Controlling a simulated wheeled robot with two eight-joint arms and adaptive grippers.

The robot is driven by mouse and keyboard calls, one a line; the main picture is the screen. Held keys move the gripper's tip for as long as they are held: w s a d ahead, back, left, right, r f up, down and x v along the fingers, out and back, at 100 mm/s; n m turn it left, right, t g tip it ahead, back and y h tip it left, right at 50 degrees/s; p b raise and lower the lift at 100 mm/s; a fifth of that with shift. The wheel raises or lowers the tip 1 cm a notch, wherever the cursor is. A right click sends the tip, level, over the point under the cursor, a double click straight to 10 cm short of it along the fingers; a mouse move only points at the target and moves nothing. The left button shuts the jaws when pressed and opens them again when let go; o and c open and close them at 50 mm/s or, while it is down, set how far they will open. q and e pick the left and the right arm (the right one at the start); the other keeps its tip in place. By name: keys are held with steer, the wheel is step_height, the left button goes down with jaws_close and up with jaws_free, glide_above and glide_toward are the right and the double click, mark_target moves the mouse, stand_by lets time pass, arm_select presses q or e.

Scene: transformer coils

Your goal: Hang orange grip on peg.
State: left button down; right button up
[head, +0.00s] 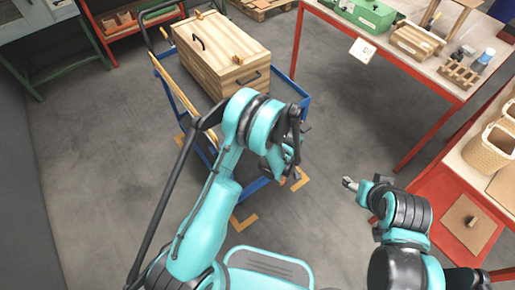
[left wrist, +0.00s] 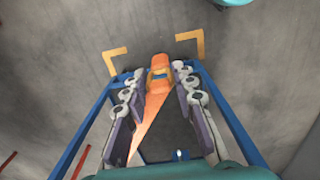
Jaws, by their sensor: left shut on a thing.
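The orange grip (left wrist: 158,82) lies between the two fingers of my left gripper (left wrist: 157,92) in the left wrist view, with its blocky end towards the fingertips and a long tapering part running back to the lower left. My left gripper is shut on it. In the head view my left gripper (head: 288,160) is at the near side of the blue cart (head: 296,88), partly hidden by its own arm, and I cannot make out the grip there. My right gripper (head: 350,184) is over the floor to the right, apart from everything. I cannot make out the peg.
A wooden chest (head: 225,60) stands on the cart. Yellow corner marks (left wrist: 187,37) lie on the floor. A red-legged table (head: 390,55) with wooden racks and a green case stands at the right, with another red bench (head: 450,205) nearer. Bare floor lies between.

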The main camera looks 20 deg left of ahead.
arm_select(q)
steer(key=w+a+b, duration=0.1)
steer(key=w+a, duration=0.2)
steer(key=a, duration=0.1)
steer(key=w+a+b, duration=0.2)
steer(key=w+a, duration=0.2)
steer(key=a, duration=0.1)
steer(key=w+a+b, duration=0.1)
steer(key=w+a, duration=0.3)
steer(key=a, duration=0.1)
steer(key=shift+a+f+b, duration=0.15)
steer(key=shift+f+b, duration=0.15)
steer(key=shift+r, duration=0.2)
steer(key=shift+f, duration=0.25)
steer(key=c, duration=1.6)
jaws_free()
steer(key=shift+f, duration=0.1)
steer(key=shift+c, duration=0.2)
steer(key=o, duration=0.4)
